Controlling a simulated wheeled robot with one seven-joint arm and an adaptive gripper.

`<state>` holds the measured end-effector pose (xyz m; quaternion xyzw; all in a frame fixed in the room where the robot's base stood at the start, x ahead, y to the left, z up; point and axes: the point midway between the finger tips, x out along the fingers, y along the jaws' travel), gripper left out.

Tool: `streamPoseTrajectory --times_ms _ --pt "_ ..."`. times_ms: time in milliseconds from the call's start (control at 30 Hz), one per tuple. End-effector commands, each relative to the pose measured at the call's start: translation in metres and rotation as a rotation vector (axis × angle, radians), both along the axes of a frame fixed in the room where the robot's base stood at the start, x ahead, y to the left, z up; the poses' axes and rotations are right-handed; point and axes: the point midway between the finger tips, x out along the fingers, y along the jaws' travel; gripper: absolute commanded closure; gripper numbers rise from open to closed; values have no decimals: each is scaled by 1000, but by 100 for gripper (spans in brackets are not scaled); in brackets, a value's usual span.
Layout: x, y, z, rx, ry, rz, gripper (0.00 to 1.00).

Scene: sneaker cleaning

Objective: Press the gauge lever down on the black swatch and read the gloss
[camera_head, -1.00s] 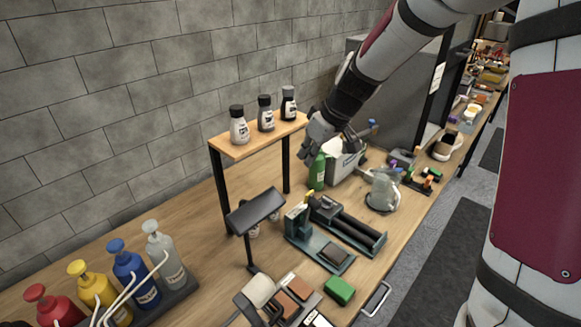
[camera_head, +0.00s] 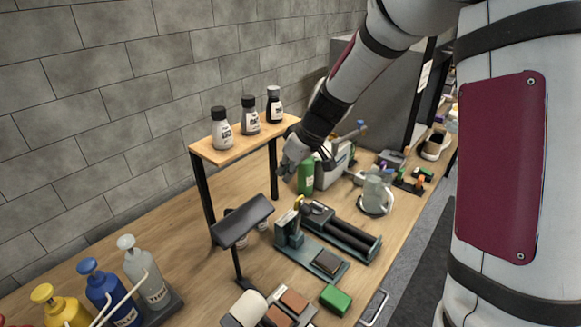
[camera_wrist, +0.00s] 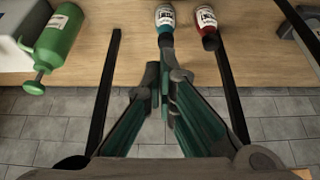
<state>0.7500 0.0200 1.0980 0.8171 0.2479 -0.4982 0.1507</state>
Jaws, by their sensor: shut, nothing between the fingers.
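The gauge (camera_head: 290,228) is a teal stand on a teal base plate on the wooden bench, in the head view. Its small yellow lever (camera_head: 299,202) sticks up at the top. A dark square pad (camera_head: 327,262), which looks like the black swatch, lies at the near end of the base. My gripper (camera_head: 287,169) is above and behind the lever, apart from it, beside the green bottle. In the wrist view my gripper (camera_wrist: 164,78) has its fingers together and empty. The gauge and swatch do not show there. No gloss reading can be made out.
A green bottle (camera_head: 306,175) stands close to my gripper. A wooden shelf (camera_head: 240,143) with small bottles on top stands to the left. A black angled panel (camera_head: 242,221) on a post is left of the gauge. A green block (camera_head: 335,299) lies in front.

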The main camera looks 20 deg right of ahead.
Motion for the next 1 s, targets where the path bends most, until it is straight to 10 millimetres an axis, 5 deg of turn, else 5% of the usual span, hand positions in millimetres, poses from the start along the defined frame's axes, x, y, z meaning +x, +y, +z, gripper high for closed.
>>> streamPoseTrajectory --times_ms 233,500,1000 --pt "19 12 -44 -1 1 1 100" --pt "-13 -9 -41 0 0 -1 100" --pt "-17 -11 -43 0 -1 0 100"
